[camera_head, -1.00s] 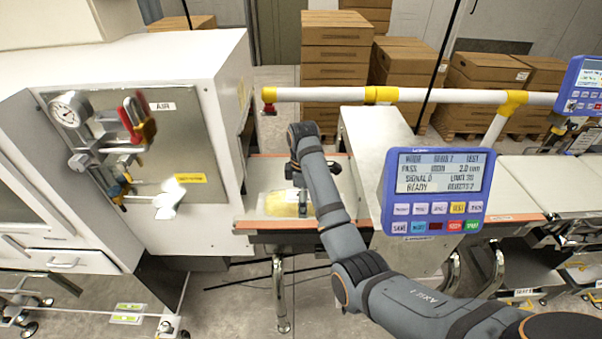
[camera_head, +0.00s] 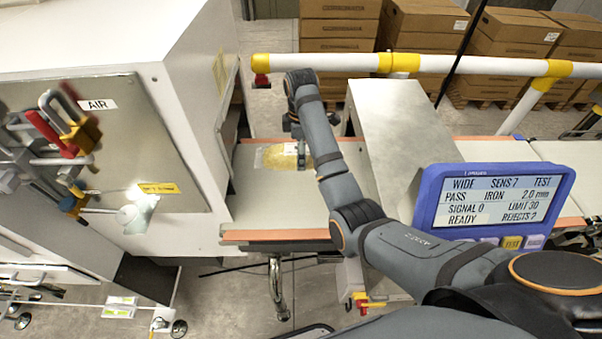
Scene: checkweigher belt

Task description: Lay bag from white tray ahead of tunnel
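A yellow, clear-wrapped bag (camera_head: 276,156) shows over the pale belt (camera_head: 268,205), near its far edge. I cannot tell whether it touches the belt. My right gripper (camera_head: 300,150) points down at the bag's right end and appears shut on it; its fingertips are partly hidden by my own arm. The grey metal tunnel housing (camera_head: 405,135) stands just right of my arm, and the bag is to its left. My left gripper and the white tray are not in view.
A white cabinet (camera_head: 190,95) with an air panel stands left of the belt. A white rail (camera_head: 320,62) with yellow joints runs behind. A blue display (camera_head: 490,205) stands front right, reading READY. Cartons (camera_head: 340,30) are stacked at the back.

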